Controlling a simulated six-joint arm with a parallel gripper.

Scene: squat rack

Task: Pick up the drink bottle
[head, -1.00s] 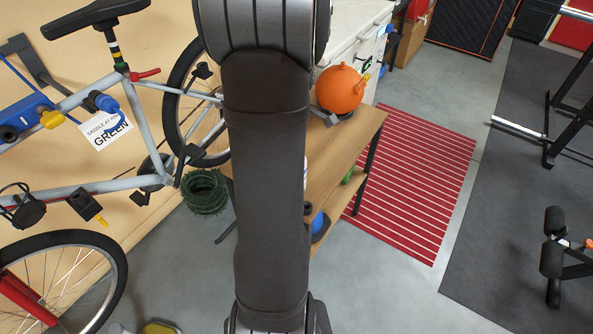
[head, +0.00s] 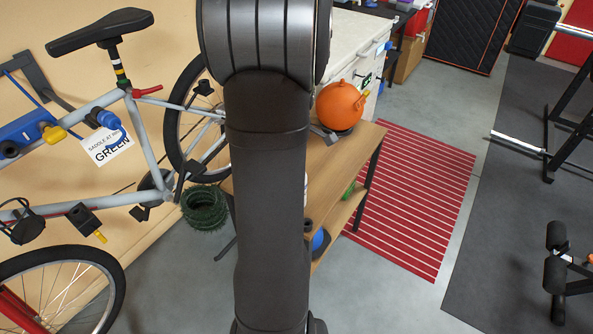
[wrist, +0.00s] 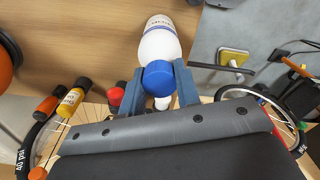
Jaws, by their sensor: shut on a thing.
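In the wrist view, a white bottle (wrist: 160,45) with dark lettering and a blue cap (wrist: 158,76) sits between the fingers of my gripper (wrist: 159,88). My gripper is shut on it at the cap end, with one blue-grey finger on each side. A small white tip shows below the cap. The bottle body points away toward the top of the picture, over the wooden table (wrist: 75,35). In the head view my arm covers the gripper and most of the bottle; a white sliver shows beside the arm.
An orange ball (head: 341,105) rests on the wooden table. In the wrist view, a yellow bottle (wrist: 70,101) and a red-topped item (wrist: 117,95) are left of the gripper. A bicycle (head: 150,130) stands at left. A red striped mat (head: 420,200) covers clear floor at right.

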